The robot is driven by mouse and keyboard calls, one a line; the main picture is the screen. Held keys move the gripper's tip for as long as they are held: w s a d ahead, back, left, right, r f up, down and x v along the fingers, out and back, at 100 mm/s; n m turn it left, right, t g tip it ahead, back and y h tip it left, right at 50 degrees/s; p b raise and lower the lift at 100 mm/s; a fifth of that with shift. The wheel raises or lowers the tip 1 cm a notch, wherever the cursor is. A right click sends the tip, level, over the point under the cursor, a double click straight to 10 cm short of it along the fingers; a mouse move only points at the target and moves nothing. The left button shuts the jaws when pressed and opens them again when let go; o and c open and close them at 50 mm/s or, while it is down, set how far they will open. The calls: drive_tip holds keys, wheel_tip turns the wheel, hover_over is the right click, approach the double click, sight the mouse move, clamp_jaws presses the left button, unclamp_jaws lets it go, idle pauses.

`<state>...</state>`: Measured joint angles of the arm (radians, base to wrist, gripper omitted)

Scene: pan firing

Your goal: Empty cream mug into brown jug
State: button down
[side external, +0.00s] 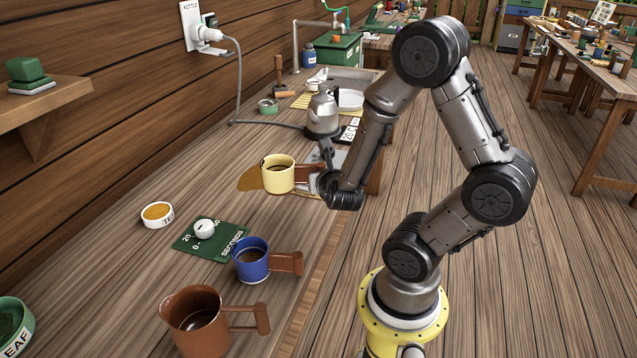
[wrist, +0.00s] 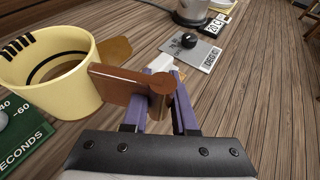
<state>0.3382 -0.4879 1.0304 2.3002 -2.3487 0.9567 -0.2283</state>
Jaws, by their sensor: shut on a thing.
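The cream mug (side external: 278,175) holds dark liquid and looks about upright in the side external view. It also shows at the left of the wrist view (wrist: 50,75), with dark marks on its inner wall. My gripper (wrist: 160,95) is shut on the mug's brown handle (wrist: 125,85). In the side external view my gripper (side external: 318,182) reaches the mug from the right. The brown jug (side external: 198,322) stands on the bench at the front, its handle pointing right, with dark liquid inside. The mug is far behind the jug and apart from it.
A blue mug (side external: 250,262) of dark liquid stands between them. Beside it are a green seconds dial (side external: 208,243) and a small tea dish (side external: 157,214). A brown patch (side external: 250,179) lies beside the cream mug. A kettle (side external: 322,112) stands farther back.

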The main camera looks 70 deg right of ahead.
drive_tip(key=shift+r, duration=0.25)
wheel_tip(320, 180, up, 14)
drive_tip(key=w+a+f+n+t+y, duration=0.2)
drive_tip(key=a+n+t+y, duration=0.15)
drive_tip(key=a, duration=0.45)
drive_tip(key=w+a+f+n+t+y, duration=0.1)
drive_tip(key=w+a+n+t+y, duration=0.1)
drive_tip(key=a+n+y, duration=0.35)
drive_tip(key=s+a+r+n+g+y, duration=0.15)
drive_tip(key=a+n+y, duration=0.35)
drive_tip(key=a, duration=0.6)
drive_tip(key=s+a+r+n+y, duration=0.15)
drive_tip(key=a+n+y, duration=0.3)
drive_tip(key=a, duration=0.65)
wheel_tip(320, 180, down, 11)
drive_tip(key=shift+s+d+m, duration=0.15)
drive_tip(key=shift+s+m, duration=0.2)
drive_tip(key=shift+w+f, duration=0.1)
drive_tip(key=shift+w, duration=0.05)
